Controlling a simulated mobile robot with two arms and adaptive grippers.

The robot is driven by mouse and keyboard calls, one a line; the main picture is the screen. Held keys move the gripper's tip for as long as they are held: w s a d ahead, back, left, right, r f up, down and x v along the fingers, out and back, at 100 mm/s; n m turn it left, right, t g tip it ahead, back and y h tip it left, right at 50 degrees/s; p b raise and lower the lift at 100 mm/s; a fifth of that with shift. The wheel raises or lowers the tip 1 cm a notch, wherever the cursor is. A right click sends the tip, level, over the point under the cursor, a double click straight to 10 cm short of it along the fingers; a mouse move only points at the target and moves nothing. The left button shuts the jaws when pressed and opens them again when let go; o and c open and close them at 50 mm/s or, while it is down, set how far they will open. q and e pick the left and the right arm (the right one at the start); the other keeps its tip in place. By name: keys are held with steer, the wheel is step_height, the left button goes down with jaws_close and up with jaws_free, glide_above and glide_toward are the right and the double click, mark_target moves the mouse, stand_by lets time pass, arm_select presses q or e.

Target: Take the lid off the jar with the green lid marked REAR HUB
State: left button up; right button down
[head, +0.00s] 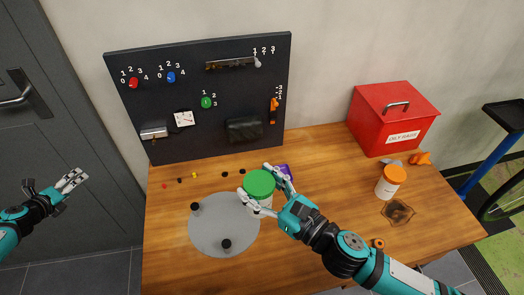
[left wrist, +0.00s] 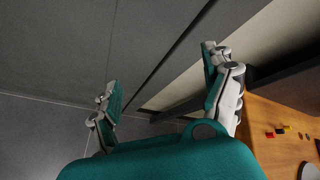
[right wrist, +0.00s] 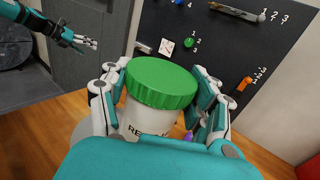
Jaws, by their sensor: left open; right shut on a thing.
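The jar (head: 262,204) has a white body and a green lid (head: 258,183), and the lid sits on it. In the right wrist view, the label on the jar (right wrist: 148,122) shows only its first letters, "RE"; the rest is hidden. My right gripper (head: 256,181) is shut on the jar, with a finger on each side at about the height of the green lid (right wrist: 161,82). I cannot tell whether the jar touches the table. My left gripper (head: 78,179) is open and empty, off the table's left side, far from the jar.
A grey round mat (head: 215,235) with two small black pieces lies left of the jar. A purple item (head: 285,169) is close behind it. An orange-lidded jar (head: 390,182) and red box (head: 385,125) stand right. A tool board (head: 160,90) rises behind.

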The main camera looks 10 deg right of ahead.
arm_select(q)
step_height(320, 180, up, 13)
steer(key=w+m+g+h, duration=0.2)
steer(key=m, duration=1)
steer(key=d+r+m+g+h, duration=0.1)
steer(key=d+r+m+g, duration=0.25)
steer(key=d+m, duration=0.75)
steer(key=d+r+m+g+h, duration=0.3)
steer(key=d+m, duration=0.4)
steer(key=d, duration=0.7)
step_height(320, 180, up, 10)
steer(key=m+g+y, duration=0.3)
steer(key=m+y, duration=0.4)
steer(key=m, duration=1.4)
glide_above(261, 183)
steer(key=shift+w+d+f, duration=0.1)
steer(key=shift+w+f, duration=0.1)
steer(key=shift+w, duration=0.1)
steer(key=shift+s+f+m+y, duration=0.1)
steer(key=shift+s+m+y, duration=0.2)
steer(key=shift+m, duration=0.1)
steer(key=shift+f, duration=0.3)
step_height(261, 183, down, 7)
steer(key=shift+f, duration=0.15)
